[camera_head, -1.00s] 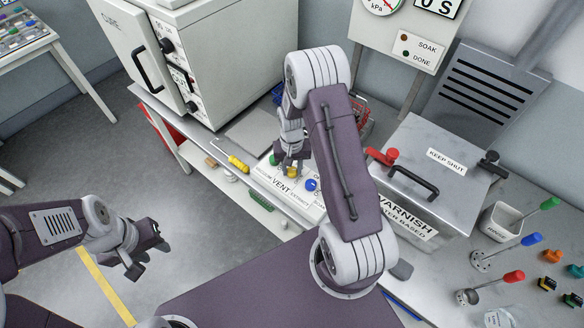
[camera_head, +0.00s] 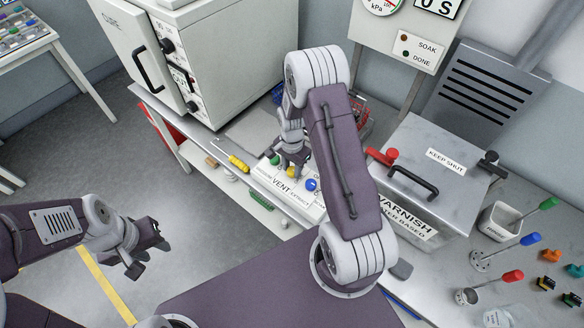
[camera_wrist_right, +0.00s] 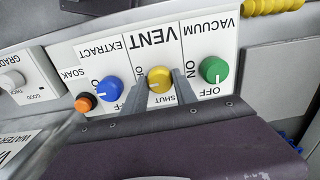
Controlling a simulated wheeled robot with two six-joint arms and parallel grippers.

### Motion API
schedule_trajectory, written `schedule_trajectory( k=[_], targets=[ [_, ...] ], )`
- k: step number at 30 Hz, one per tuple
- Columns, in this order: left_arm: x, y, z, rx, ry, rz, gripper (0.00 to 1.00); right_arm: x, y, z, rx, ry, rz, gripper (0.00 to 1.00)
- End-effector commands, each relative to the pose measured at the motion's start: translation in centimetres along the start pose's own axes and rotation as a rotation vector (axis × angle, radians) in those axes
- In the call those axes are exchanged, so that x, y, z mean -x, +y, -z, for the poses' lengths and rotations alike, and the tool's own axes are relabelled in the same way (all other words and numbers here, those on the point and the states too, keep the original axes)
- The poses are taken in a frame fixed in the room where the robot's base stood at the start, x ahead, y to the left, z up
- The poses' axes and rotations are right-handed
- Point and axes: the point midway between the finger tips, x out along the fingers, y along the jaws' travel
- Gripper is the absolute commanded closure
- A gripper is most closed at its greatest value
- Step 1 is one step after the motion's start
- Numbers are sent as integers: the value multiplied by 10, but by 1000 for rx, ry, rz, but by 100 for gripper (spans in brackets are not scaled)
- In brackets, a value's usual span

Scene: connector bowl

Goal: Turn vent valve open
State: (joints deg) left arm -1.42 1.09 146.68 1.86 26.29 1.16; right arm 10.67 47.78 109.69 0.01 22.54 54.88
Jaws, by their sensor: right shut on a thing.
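The vent valve is a round yellow knob (camera_wrist_right: 159,79) on a white panel lettered VENT, upside down in the right wrist view. My right gripper (camera_wrist_right: 160,92) has one finger on each side of the knob and is shut on it. In the head view the knob (camera_head: 291,173) shows small below my right gripper (camera_head: 292,163). My left gripper (camera_head: 147,257) hangs empty and open over the floor.
A blue knob (camera_wrist_right: 110,89) and a green knob (camera_wrist_right: 213,70) flank the yellow one closely. A small orange button (camera_wrist_right: 86,103) is beyond the blue knob. The oven (camera_head: 205,60) and varnish tank (camera_head: 440,170) stand nearby.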

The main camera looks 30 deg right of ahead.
Motion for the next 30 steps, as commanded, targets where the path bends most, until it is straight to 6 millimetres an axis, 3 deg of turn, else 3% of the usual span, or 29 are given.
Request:
schedule_trajectory(
  k=[20, 21, 22, 30],
  targets=[
    [0, 0, 0, 0, 0, 0, 64, 0, 0, 0, -52, 1, 1, 100],
    [0, 0, 0, 0, 0, 0, 64, 0, 0, 0, -52, 1, 1, 55],
    [0, 0, 0, 0, 0, 0, 64, 0, 0, 0, -51, 1, 1, 47],
    [0, 0, 0, 0, 0, 0, 64, 0, 0, 0, -50, 0, 1, 45]
  ],
)
